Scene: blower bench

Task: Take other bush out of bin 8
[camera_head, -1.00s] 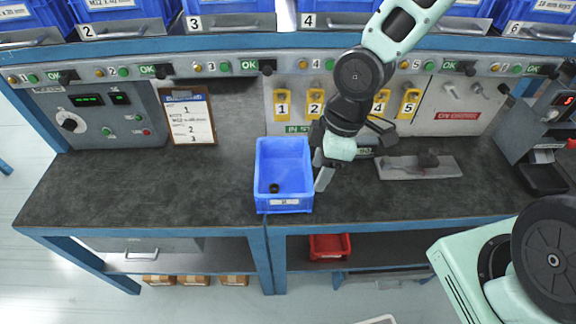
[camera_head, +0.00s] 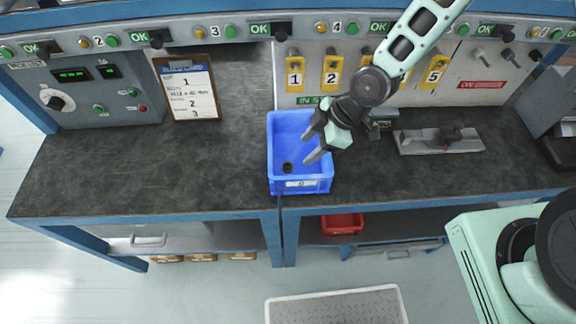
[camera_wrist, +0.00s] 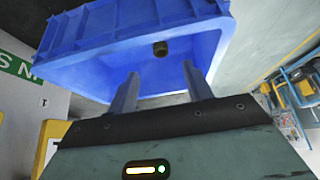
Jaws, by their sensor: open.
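A blue bin (camera_head: 300,184) stands on the dark bench top near its front edge; its front label is too small to read. One small dark bush (camera_head: 288,167) lies inside near the front left corner. It also shows in the wrist view (camera_wrist: 160,48), on the bin's inside. My gripper (camera_head: 310,145) is over the right side of the bin, its fingers pointing left and down toward the inside. In the wrist view the two fingers (camera_wrist: 157,88) are apart with nothing between them, and the bush is beyond their tips.
A clipboard (camera_head: 187,90) leans at the back left beside a control panel (camera_head: 95,100). Yellow numbered tags (camera_head: 332,70) hang behind the bin. A grey fixture plate (camera_head: 420,142) lies to the right. A red bin (camera_head: 342,223) sits on the lower shelf. The bench left of the bin is clear.

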